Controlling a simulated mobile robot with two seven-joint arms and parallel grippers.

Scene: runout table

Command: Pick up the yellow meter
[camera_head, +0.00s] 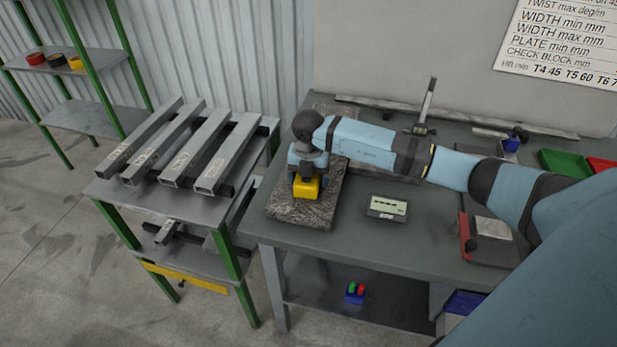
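The yellow meter (307,188) is on or just above the speckled stone plate (300,213) at the left end of the workbench. My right gripper (306,180) points down over it, with fingers at its left and right sides. The gripper hides the meter's upper and back parts. I cannot tell whether the fingers press on it or stand a little apart. My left gripper is not in view.
A grey display unit (387,207) lies right of the plate. A red-sided device (484,239), an upright gauge (426,105) and a green bin (564,163) are also on the bench. A rack with steel bars (190,150) stands at left.

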